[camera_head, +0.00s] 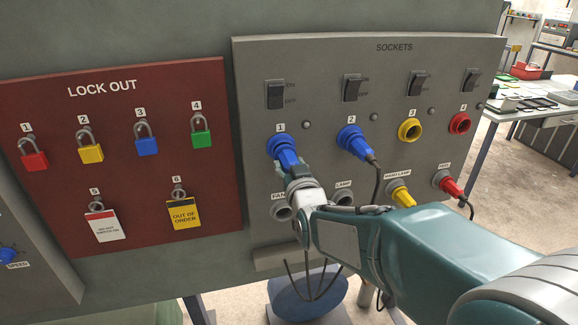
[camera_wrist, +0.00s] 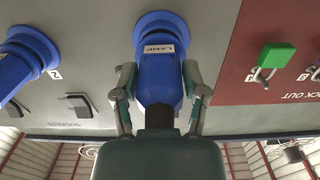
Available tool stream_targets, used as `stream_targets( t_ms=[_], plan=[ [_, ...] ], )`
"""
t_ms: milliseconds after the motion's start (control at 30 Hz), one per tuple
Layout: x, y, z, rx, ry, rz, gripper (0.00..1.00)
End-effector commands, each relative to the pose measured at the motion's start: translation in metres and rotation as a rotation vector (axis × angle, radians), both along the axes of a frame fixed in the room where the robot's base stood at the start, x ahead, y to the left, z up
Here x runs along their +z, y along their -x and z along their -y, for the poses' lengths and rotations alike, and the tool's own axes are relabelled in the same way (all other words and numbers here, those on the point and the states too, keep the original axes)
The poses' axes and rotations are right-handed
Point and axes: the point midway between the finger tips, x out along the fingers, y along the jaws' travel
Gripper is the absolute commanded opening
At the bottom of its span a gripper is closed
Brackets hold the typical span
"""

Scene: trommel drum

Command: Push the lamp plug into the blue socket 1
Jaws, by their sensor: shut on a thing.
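The blue socket 1 (camera_head: 277,143) is at the left of the sockets panel, below its number label. The blue lamp plug (camera_head: 288,159) is lined up with it, its front end at the socket's mouth. My gripper (camera_head: 292,172) is shut on the plug from below. In the wrist view, my gripper (camera_wrist: 159,80) has one finger on each side of the plug (camera_wrist: 158,88), which carries a LAMP label. The plug's front meets the wide blue socket ring (camera_wrist: 158,20). I cannot tell how deep the plug sits.
Blue socket 2 (camera_head: 350,137) holds a blue plug with a hanging cable. Yellow socket 3 (camera_head: 410,130) and red socket 4 (camera_head: 459,123) are empty. Yellow (camera_head: 402,195) and red (camera_head: 450,186) plugs sit in lower holders. The red lock-out board (camera_head: 130,160) with padlocks is at left.

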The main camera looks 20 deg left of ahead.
Motion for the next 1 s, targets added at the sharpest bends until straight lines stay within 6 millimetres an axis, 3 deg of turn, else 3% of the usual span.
stream_targets(
  t_ms=[733, 767, 833, 1000],
  plan=[
    [0.0007, -0.0058, -0.0035, 0.0, -0.001, 0.001, 0.0],
    [0.0007, -0.0058, -0.0034, 0.0, -0.001, 0.001, 0.66],
    [0.0007, -0.0055, -0.0034, 0.0, -0.001, 0.001, 0.97],
    [0.0004, -0.0056, -0.0033, 0.0, -0.001, 0.001, 0.97]
  ],
)
